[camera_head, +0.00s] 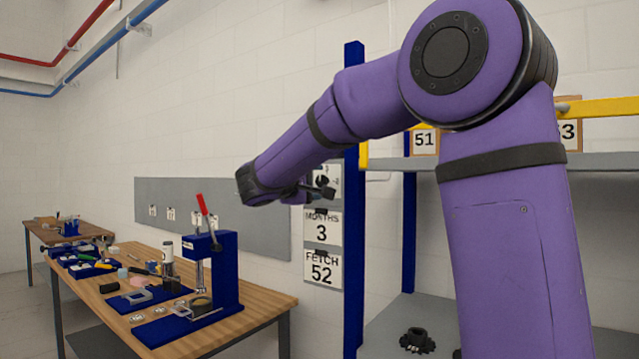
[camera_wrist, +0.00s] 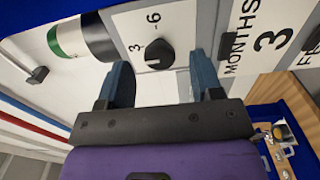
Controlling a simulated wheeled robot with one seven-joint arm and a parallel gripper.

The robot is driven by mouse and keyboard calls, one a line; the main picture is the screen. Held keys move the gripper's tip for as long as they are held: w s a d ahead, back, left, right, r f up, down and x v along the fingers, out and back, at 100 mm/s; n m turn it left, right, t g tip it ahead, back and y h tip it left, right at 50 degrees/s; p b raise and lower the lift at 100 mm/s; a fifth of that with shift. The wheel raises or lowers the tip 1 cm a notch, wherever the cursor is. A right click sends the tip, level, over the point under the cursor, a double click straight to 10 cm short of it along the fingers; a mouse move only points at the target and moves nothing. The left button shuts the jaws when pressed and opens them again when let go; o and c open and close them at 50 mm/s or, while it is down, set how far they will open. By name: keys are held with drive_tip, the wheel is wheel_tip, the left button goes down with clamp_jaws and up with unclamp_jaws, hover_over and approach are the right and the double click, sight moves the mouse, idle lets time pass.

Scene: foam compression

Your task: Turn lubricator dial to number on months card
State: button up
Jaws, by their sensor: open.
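The lubricator dial (camera_wrist: 160,55) is a black knob on a white plate marked 3 and 6, seen in the wrist view. Which number its pointer faces is too small to tell. The months card (camera_wrist: 262,38) beside it reads 3; the card also shows in the head view (camera_head: 321,229). My gripper (camera_wrist: 162,68) is open, with one blue finger to each side of the dial's line. The dial appears in front of the fingertips, and I see no contact. In the head view my gripper (camera_head: 308,190) is at the wall plate and partly hides it.
A cylinder with a green band (camera_wrist: 62,40) lies beside the dial plate. A FETCH 52 card (camera_head: 322,268) hangs below the months card. A blue rack post (camera_head: 353,280) stands right of the cards. A wooden bench (camera_head: 262,300) with a blue press (camera_head: 222,265) stands below left.

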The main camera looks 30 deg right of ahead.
drive_tip(key=v, duration=0.8)
drive_tip(key=s+d+f+m+g+y, duration=0.1)
drive_tip(key=s+f+y, duration=0.35)
drive_tip(key=s, duration=0.35)
drive_tip(key=s+d+f+g+y, duration=0.25)
drive_tip(key=s+f, duration=0.25)
drive_tip(key=s, duration=0.4)
drive_tip(key=s+a+f+m+t+y, duration=0.1)
drive_tip(key=s+a+f+y, duration=0.3)
drive_tip(key=s+y, duration=0.1)
drive_tip(key=s+a+f+m+t+y, duration=0.1)
drive_tip(key=s+a+f+m+y, duration=0.1)
drive_tip(key=s+a+f+y, duration=0.3)
drive_tip(key=s, duration=0.3)
drive_tip(key=shift+s, duration=0.2)
drive_tip(key=shift+f+t, duration=0.1)
drive_tip(key=shift+t, duration=0.15)
